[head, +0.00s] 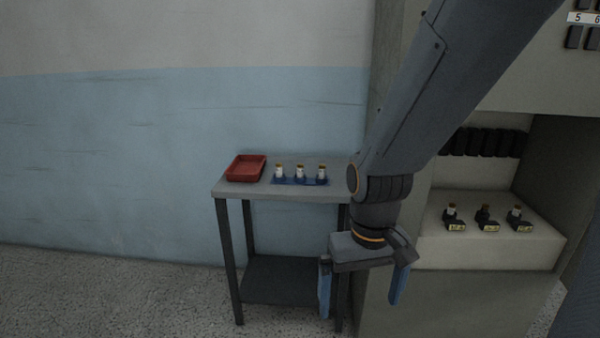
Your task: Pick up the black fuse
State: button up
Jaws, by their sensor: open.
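Three fuses stand upright in black holders on the pale ledge inside the grey cabinet at the right. The middle one looks dark with a brass-coloured top and appears to be the black fuse (485,211). The fuses on its left (452,210) and right (517,211) look white. My gripper (361,298) hangs in front of the table and cabinet edge, to the left of and lower in the picture than the black fuse. Its two blue fingers are wide apart with nothing between them.
A small grey table (240,190) stands against the wall. It bears a red tray (246,168) and a blue rack (300,181) with three white fuses. The cabinet (480,300) has an open recess, with a row of black parts (487,142) above the ledge.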

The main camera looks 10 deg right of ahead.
aim_at(485, 208)
jog(key=z, duration=2.05)
jog(key=i, duration=1.25)
jog(key=u, duration=0.4)
